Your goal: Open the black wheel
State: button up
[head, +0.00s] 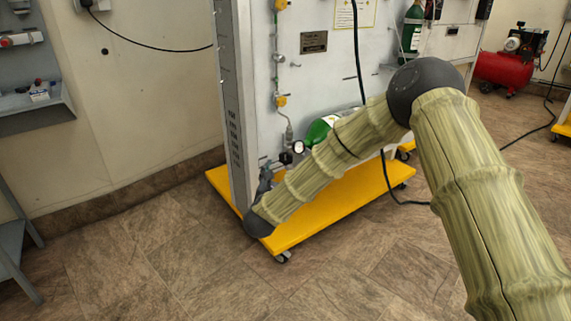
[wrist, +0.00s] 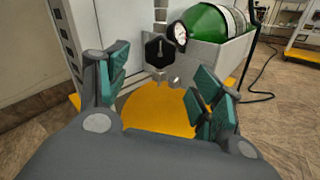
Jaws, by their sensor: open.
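The black wheel (wrist: 158,51) is a dark, many-sided knob on the upright pipe, beside a round white gauge (wrist: 178,34). In the head view the black wheel (head: 285,158) is small, just left of the gauge (head: 298,147). My gripper (wrist: 162,77) is open and empty. In the wrist view the wheel lies ahead of it, between the two spread fingers and a little above their middle. In the head view my gripper (head: 265,178) is partly hidden by my arm. I cannot tell whether it touches the wheel.
A green cylinder (wrist: 208,24) lies in a grey holder right of the wheel. The yellow wheeled base (head: 330,208) spreads below. A grey upright frame (head: 230,110) stands close on the left. Hoses hang nearby; the floor in front is clear.

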aim_at(285, 160)
jog(key=b+x, duration=0.3)
jog(key=x, duration=0.6)
jog(key=shift+w, duration=0.1)
jog(key=c, duration=1)
jog(key=shift+c, duration=0.2)
